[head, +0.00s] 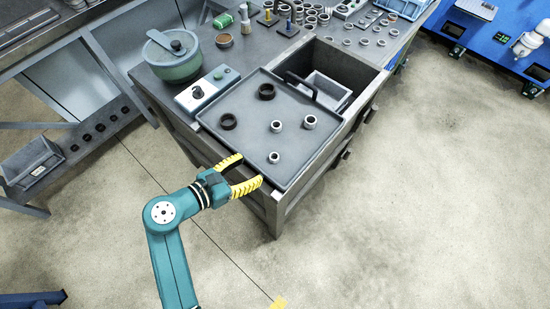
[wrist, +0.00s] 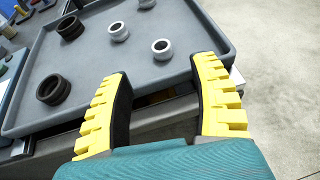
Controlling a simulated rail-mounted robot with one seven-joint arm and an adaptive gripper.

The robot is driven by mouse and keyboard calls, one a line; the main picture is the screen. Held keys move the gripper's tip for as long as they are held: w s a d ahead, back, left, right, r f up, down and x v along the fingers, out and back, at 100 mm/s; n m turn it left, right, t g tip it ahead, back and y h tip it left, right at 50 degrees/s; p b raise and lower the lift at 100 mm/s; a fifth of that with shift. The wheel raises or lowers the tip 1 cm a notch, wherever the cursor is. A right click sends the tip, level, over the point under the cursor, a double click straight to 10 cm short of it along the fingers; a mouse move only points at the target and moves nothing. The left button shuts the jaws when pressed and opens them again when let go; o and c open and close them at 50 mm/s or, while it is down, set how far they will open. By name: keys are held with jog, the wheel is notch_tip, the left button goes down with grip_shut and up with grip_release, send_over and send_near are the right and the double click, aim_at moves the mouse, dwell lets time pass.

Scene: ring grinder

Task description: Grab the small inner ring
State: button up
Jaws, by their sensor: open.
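Three small silver rings lie apart on the grey tray (head: 248,150): the nearest silver ring (head: 274,157), the middle silver ring (head: 276,126) and the right silver ring (head: 309,121). Two larger dark rings, one nearer (head: 228,121) and one farther (head: 266,91), lie to their left. The frames do not settle which silver ring the task names. My gripper (head: 250,168) is open and empty at the tray's near edge. In the wrist view the nearest silver ring (wrist: 162,48) lies just beyond my fingertips (wrist: 162,68), between them and touching neither.
The tray has a raised rim (wrist: 222,40). A control box (head: 207,90) and a green lidded pot (head: 174,57) stand left of it. An open bin well with a grey box (head: 325,90) lies behind it. More small parts stand at the bench's back.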

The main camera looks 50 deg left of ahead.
aim_at(277, 155)
jog(key=b+x, duration=0.3)
jog(key=x, duration=0.7)
jog(key=shift+d+f, duration=0.1)
grip_shut()
